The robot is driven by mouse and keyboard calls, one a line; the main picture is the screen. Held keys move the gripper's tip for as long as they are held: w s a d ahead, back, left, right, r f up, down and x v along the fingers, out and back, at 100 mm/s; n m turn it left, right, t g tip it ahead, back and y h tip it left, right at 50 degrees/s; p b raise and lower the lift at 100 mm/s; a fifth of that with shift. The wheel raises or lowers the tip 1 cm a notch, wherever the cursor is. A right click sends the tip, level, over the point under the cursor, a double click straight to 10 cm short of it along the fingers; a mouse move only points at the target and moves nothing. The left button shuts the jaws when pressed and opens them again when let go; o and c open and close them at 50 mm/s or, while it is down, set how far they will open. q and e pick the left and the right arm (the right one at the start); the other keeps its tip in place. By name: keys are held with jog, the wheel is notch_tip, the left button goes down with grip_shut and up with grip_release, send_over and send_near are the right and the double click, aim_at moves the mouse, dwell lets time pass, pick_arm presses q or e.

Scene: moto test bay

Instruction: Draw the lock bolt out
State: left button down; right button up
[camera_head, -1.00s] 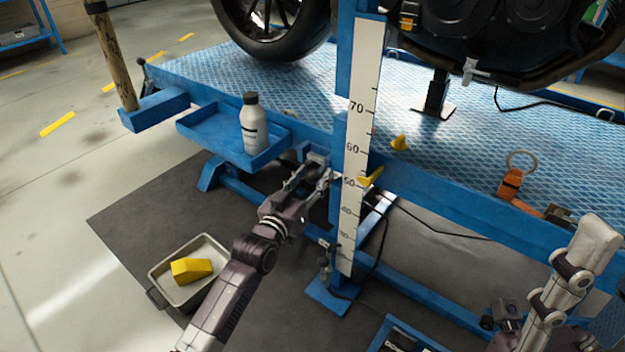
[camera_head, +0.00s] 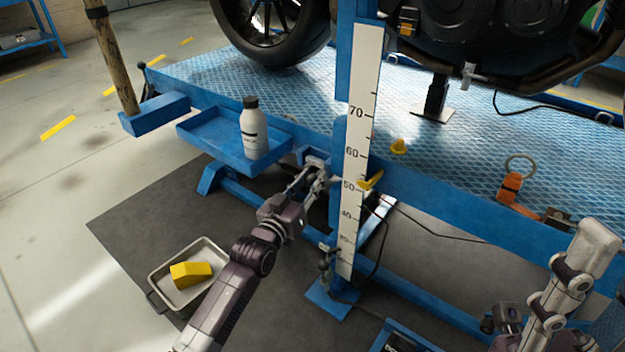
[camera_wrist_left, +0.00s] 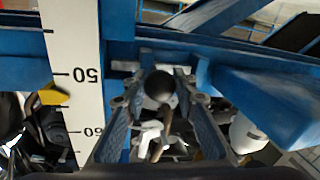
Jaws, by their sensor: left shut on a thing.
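The lock bolt shows in the left wrist view as a dark round knob (camera_wrist_left: 160,86) between my left fingers, against the blue lift frame. My left gripper (camera_head: 313,181) is shut on it, just left of the post with the white height scale (camera_head: 361,140). In the left wrist view the gripper (camera_wrist_left: 161,95) has one finger on each side of the knob. In the head view the bolt is hidden by the fingers, and how far it sits in its hole cannot be told. My right arm (camera_head: 567,285) is at the lower right; its fingertips are not clear.
A blue side tray (camera_head: 205,127) with a white bottle (camera_head: 253,130) is left of the gripper. A yellow lever (camera_head: 371,181) sticks out at the post. A metal pan (camera_head: 160,279) with a yellow block (camera_head: 190,273) lies on the floor mat. A cable hangs beside the post.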

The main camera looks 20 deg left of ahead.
pick_arm(q)
jog(key=a, duration=0.1)
jog(key=w+a, duration=0.1)
jog(key=a, duration=0.1)
jog(key=a+p, duration=0.1)
jog(key=shift+w+a, duration=0.3)
jog(key=shift+a, duration=0.05)
jog(key=c, duration=2)
grip_release()
jog(key=shift+r, duration=0.1)
jog(key=o, duration=0.5)
jog(key=shift+a, duration=0.1)
jog(key=shift+c, duration=0.2)
jog(key=s+a, duration=0.1)
jog(key=s, duration=1.1)
jog(key=shift+a, duration=0.35)
